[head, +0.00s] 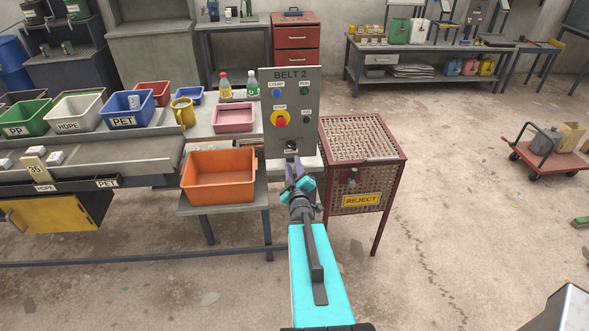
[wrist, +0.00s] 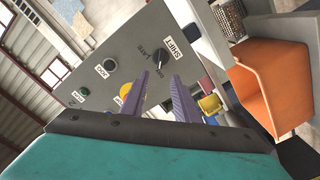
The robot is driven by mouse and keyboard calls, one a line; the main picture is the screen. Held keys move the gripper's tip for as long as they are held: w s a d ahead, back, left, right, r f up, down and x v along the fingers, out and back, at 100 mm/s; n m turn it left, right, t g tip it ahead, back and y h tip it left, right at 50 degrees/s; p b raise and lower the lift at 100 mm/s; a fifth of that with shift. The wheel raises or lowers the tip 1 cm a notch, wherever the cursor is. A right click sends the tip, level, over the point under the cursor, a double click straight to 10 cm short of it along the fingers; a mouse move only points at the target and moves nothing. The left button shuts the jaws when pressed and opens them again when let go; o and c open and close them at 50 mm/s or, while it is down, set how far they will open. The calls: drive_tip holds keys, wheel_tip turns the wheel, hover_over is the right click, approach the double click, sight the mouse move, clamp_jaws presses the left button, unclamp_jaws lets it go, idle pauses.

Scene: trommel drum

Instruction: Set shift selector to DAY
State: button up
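The shift selector is a dark round knob (wrist: 160,57) low on the grey BELT 2 panel (head: 306,85), where it also shows in the head view (head: 291,145). In the wrist view a SHIFT label stands beside it, with small LATE and DAY lettering around it. Which word its pointer faces is too small to tell. My gripper (wrist: 160,76) has two purple fingers spread apart with a gap between them. The fingertips are just short of the knob and nothing is held. In the head view my gripper (head: 296,168) is right below the selector.
The panel carries a yellow-and-red stop button (head: 281,120), a blue button (head: 277,94) and other small buttons above the selector. An orange bin (head: 219,178) stands to the left. A red mesh REJECT cage (head: 361,140) stands to the right.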

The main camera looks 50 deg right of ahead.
drive_tip(key=shift+p+v, duration=1.7)
drive_tip(key=shift+p, duration=0.75)
drive_tip(key=shift+a, duration=0.1)
